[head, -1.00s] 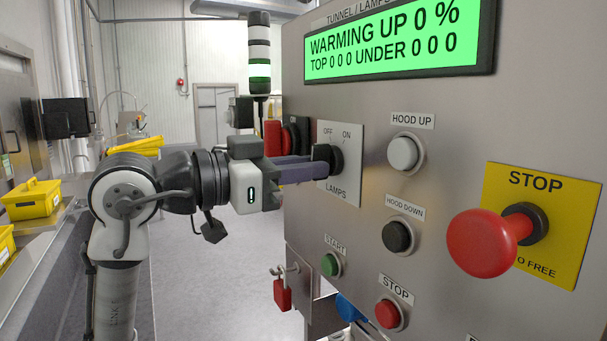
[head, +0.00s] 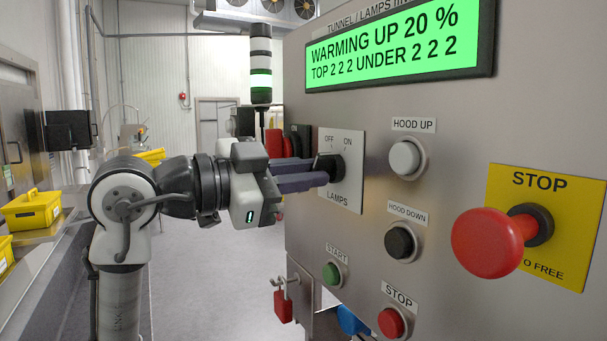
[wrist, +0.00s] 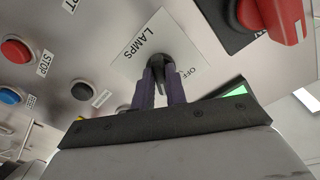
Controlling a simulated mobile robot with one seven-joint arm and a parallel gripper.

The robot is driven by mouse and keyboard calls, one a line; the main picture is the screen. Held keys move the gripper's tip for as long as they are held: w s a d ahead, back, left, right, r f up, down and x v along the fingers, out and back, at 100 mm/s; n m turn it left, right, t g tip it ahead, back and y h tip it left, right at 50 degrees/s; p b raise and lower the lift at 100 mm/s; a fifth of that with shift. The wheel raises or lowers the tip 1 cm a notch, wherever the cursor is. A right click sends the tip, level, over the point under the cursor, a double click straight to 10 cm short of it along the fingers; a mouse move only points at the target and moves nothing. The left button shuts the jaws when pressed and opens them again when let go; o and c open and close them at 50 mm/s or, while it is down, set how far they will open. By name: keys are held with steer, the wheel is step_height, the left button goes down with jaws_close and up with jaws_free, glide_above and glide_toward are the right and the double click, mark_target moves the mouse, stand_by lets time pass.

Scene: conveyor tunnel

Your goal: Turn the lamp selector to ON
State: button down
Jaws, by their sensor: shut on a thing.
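The lamp selector (head: 328,165) is a black rotary knob on a pale plate marked OFF, ON and LAMPS (head: 343,198). My gripper (head: 312,174) is shut on the knob, with its two dark fingers on either side of it and its body rolled over. In the wrist view the fingers (wrist: 161,92) close around the knob (wrist: 161,66) in front of the LAMPS plate (wrist: 135,48). The fingers partly hide the knob, so its exact pointing direction is hard to read. The green display (head: 392,40) reads WARMING UP 20 % and TOP 2 2 2 UNDER 2 2 2.
The panel carries a white HOOD UP button (head: 405,158), a black HOOD DOWN button (head: 400,242), green START (head: 333,274) and red STOP (head: 391,323) buttons. A large red emergency knob (head: 490,243) sticks out at right. Red and black handles stand close behind the gripper.

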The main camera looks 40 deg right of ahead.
steer(key=c, duration=1.4)
jaws_free()
steer(key=shift+c, duration=0.2)
steer(key=b+v, duration=0.3)
steer(key=v, duration=1.1)
steer(key=shift+w, duration=0.15)
